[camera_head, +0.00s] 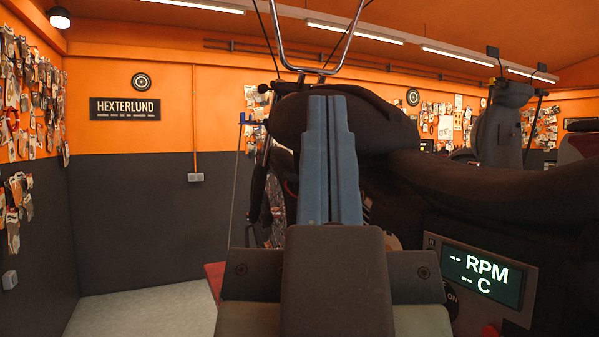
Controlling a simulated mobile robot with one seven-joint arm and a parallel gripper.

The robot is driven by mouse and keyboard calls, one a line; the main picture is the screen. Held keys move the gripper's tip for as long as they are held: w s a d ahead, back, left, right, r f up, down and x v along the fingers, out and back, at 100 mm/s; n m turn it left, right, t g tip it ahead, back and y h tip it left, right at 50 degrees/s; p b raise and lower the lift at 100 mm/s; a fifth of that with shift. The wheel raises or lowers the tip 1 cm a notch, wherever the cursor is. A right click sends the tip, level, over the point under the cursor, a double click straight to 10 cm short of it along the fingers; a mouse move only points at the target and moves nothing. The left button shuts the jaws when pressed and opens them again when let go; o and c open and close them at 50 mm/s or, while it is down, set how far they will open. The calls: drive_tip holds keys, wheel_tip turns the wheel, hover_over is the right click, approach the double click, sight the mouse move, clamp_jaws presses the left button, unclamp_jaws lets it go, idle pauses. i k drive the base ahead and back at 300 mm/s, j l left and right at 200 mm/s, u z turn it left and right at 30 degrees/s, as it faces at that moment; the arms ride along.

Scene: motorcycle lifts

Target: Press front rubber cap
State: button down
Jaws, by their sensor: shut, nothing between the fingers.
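My gripper (328,100) points forward in the middle of the picture. Its two long blue fingers lie side by side, shut, with nothing seen between them. Behind the fingertips is the dark body of a motorcycle (385,125), with its handlebar (281,40) rising above. The fingers cover part of the motorcycle, and I cannot tell whether they touch it. I cannot make out a front rubber cap; it may be hidden behind my gripper.
A grey panel (528,289) at the lower right has a lit screen (482,276) reading "-- RPM -- C" and a red button (490,331). The dark seat (500,185) stretches right. Packets (20,85) hang on the left wall. Pale floor (140,315) at lower left is clear.

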sight(295, 178)
drive_tip(key=i+j, duration=0.25)
drive_tip(key=i, duration=0.2)
drive_tip(key=i+j+u, duration=0.15)
drive_tip(key=i, duration=0.3)
drive_tip(key=i+j, duration=0.3)
drive_tip(key=i, duration=0.15)
drive_tip(key=i+j+u, duration=0.1)
drive_tip(key=i, duration=0.35)
drive_tip(key=i+j+u, duration=0.1)
drive_tip(key=i+j, duration=0.15)
drive_tip(key=i, duration=0.2)
